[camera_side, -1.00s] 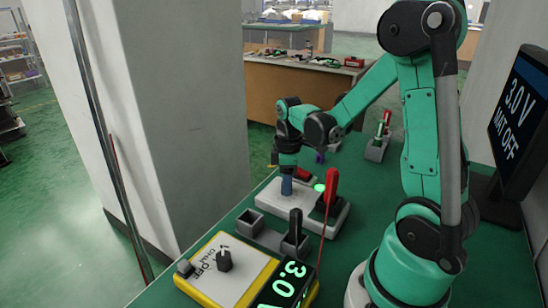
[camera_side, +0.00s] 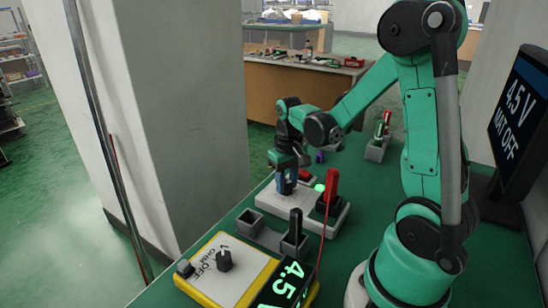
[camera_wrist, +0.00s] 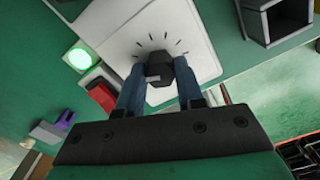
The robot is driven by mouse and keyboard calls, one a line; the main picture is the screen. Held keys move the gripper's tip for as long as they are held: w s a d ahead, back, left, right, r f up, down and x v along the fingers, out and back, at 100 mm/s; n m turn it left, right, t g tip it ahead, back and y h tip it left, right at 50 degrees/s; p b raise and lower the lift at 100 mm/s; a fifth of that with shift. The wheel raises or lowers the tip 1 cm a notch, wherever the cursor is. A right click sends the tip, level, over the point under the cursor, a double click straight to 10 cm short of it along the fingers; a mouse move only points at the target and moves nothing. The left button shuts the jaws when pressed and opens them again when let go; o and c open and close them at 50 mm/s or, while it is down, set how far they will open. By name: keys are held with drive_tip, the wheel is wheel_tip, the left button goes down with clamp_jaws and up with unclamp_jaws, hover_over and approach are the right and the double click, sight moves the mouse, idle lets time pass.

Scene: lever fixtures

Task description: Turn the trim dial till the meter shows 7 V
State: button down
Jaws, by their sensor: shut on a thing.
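The trim dial (camera_wrist: 159,68) is a dark faceted knob with tick marks around it on a white panel (camera_wrist: 120,42), seen in the wrist view. My gripper (camera_wrist: 158,80) has its two blue fingers closed on either side of the knob. In the side view my gripper (camera_side: 286,182) reaches down onto the white panel (camera_side: 333,222), and the knob is hidden by the fingers. The yellow meter (camera_side: 236,270) stands in front, and its display (camera_side: 288,284) reads 4.5 in green. The monitor (camera_side: 518,108) at right reads 4.5 V and MAT OFF.
A red probe (camera_side: 331,185) with a cable stands upright beside the lit green lamp (camera_side: 319,188). A black probe (camera_side: 295,228) stands in a grey holder (camera_side: 258,228).

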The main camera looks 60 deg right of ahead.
drive_tip(key=m, duration=0.4)
drive_tip(key=shift+m, duration=0.4)
drive_tip(key=m, duration=0.9)
drive_tip(key=shift+m, duration=2.8)
drive_tip(key=c, duration=0.6)
unclamp_jaws()
drive_tip(key=shift+o, duration=0.2)
drive_tip(key=shift+r, duration=2.8)
